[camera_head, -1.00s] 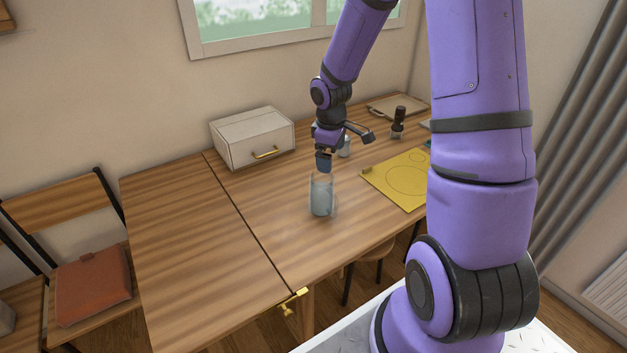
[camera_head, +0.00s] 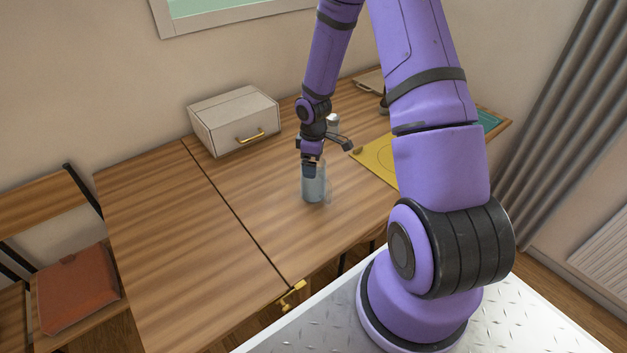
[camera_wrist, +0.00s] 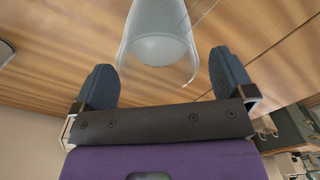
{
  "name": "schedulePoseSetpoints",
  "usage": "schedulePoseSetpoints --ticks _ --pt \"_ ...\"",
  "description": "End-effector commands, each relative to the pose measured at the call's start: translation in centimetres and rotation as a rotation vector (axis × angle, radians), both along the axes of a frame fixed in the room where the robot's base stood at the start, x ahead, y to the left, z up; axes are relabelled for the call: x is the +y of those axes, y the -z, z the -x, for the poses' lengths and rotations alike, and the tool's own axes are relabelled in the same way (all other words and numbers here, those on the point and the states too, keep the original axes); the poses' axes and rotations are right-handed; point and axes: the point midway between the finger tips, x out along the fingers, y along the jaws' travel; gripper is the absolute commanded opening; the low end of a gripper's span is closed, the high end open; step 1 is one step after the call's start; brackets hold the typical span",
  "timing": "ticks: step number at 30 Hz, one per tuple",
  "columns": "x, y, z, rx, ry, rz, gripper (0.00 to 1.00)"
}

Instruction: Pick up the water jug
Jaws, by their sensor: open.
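The water jug (camera_head: 314,186) is a clear glass vessel with bluish water, upright on the wooden table (camera_head: 235,190). In the wrist view the jug (camera_wrist: 158,40) shows at the top centre, lying between the lines of the two fingers and beyond their tips. My gripper (camera_head: 326,152) is at the jug's upper part in the head view, and one finger overlaps its rim there. My gripper (camera_wrist: 168,75) is open in the wrist view, with dark padded fingers wide apart and nothing held. Whether a finger touches the jug I cannot tell.
A white box (camera_head: 235,120) with a gold handle stands at the back of the table. A yellow mat (camera_head: 376,160) lies to the right, partly hidden by my arm. A small white-topped item (camera_head: 333,120) stands behind my gripper. The table left of the jug is clear.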

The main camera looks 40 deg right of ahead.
Motion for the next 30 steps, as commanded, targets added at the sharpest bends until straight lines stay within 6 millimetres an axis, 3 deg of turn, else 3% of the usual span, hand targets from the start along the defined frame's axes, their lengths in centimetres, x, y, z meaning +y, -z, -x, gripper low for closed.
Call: schedulePoseSetpoints --ticks 10,20,30 --pt "-0.3 4.3 -0.1 0.003 0.0 0.0 1.0" --pt "-0.3 4.9 -0.1 0.0 0.0 0.0 1.0" --pt "-0.3 4.8 -0.2 -0.001 0.0 0.001 0.31"
